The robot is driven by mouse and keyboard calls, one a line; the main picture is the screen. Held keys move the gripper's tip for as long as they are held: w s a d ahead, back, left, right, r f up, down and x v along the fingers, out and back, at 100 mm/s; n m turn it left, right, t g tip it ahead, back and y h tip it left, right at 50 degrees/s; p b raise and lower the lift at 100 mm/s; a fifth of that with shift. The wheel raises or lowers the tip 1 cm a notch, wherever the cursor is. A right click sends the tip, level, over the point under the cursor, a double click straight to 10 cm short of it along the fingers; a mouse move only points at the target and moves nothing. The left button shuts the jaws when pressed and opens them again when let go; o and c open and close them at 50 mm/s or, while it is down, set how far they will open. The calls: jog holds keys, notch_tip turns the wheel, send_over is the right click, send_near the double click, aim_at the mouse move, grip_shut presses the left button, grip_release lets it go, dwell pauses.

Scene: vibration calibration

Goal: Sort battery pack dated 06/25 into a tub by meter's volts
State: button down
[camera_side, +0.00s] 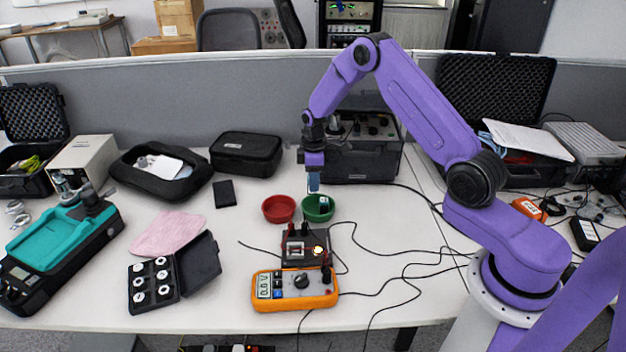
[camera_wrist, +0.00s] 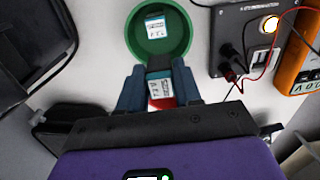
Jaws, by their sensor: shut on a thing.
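My gripper (camera_side: 313,187) is shut on a battery pack, above the green tub's back edge in the side view. The orange meter (camera_side: 295,290) has a display that seems to read about zero.
A black test box (camera_side: 305,248) with a lit lamp and leads stands between the tubs and the meter. Cables cross the table on the right. A black case (camera_side: 247,154) and a dark equipment box (camera_side: 365,150) stand behind. The pink cloth (camera_side: 167,233) lies left.

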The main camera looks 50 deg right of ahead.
jog(key=shift+f, duration=2.95)
jog(key=c, duration=0.7)
grip_release()
jog(key=shift+r, duration=4)
